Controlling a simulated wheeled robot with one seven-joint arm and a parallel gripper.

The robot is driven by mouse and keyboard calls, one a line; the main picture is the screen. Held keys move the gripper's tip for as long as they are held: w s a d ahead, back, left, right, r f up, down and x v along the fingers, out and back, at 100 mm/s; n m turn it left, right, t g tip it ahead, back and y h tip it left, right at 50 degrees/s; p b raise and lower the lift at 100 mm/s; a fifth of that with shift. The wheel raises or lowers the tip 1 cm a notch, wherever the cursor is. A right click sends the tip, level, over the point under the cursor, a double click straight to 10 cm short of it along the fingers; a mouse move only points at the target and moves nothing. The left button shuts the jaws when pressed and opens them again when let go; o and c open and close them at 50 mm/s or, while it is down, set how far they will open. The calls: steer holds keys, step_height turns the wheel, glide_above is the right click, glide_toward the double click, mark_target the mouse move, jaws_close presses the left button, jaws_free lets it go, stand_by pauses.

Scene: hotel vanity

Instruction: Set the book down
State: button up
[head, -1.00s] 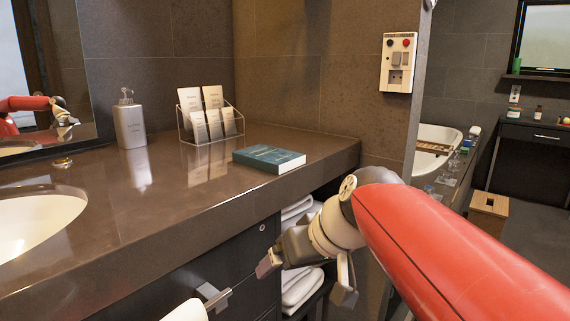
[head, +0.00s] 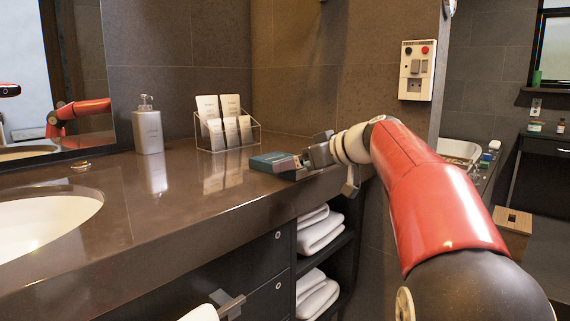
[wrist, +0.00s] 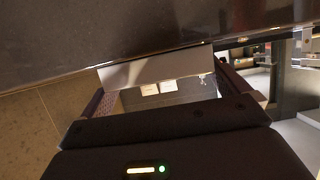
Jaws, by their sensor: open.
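The book (head: 270,161) is small with a teal cover. In the head view it lies flat on the dark counter (head: 190,195), near the front edge at the right. My gripper (head: 322,170) is open at the counter's front edge, just right of the book. One finger is beside the book's right end; contact is unclear. The other finger hangs lower, in front of the edge. In the wrist view, both fingers of my gripper (wrist: 172,92) are spread apart. A pale shape shows between them, and I cannot tell what it is.
A clear card holder (head: 228,134) and a soap dispenser (head: 148,128) stand behind the book. A sink (head: 45,215) is at the left. Folded towels (head: 318,235) lie on shelves below. The counter left of the book is clear.

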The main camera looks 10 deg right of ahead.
steer(key=shift+x, duration=1.1)
steer(key=c, duration=0.9)
